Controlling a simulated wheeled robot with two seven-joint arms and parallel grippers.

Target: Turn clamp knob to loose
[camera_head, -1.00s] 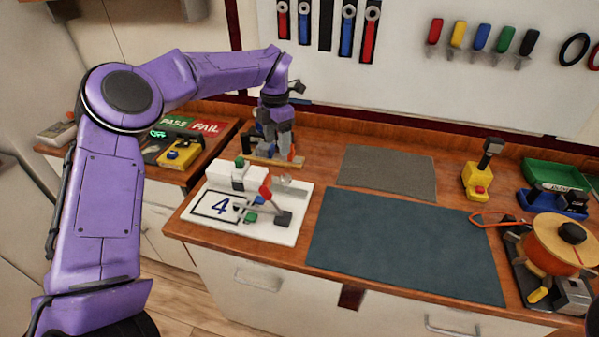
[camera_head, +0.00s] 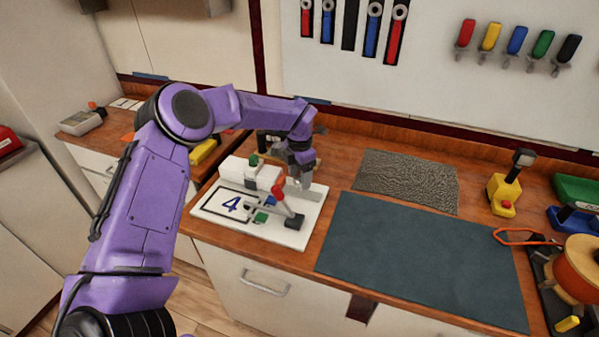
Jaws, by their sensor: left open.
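A white board (camera_head: 301,238) marked with a blue 4 (camera_head: 232,204) lies at the left end of the bench. It carries a white block (camera_head: 238,171) with a green part (camera_head: 253,160) on top, and a lever with a red knob (camera_head: 278,191). I cannot tell for sure which part is the clamp knob. My left gripper (camera_head: 303,183) points down, open, over the board's right rear part, just right of the red knob. I cannot tell whether it touches anything. It partly hides what stands behind it. My right gripper is not in view.
A dark blue mat (camera_head: 420,255) and a grey mat (camera_head: 408,180) lie flat to the right, clear. A yellow device (camera_head: 504,193), an orange spool (camera_head: 580,268) and a green bin (camera_head: 578,190) stand at the right. Tools hang on the wall.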

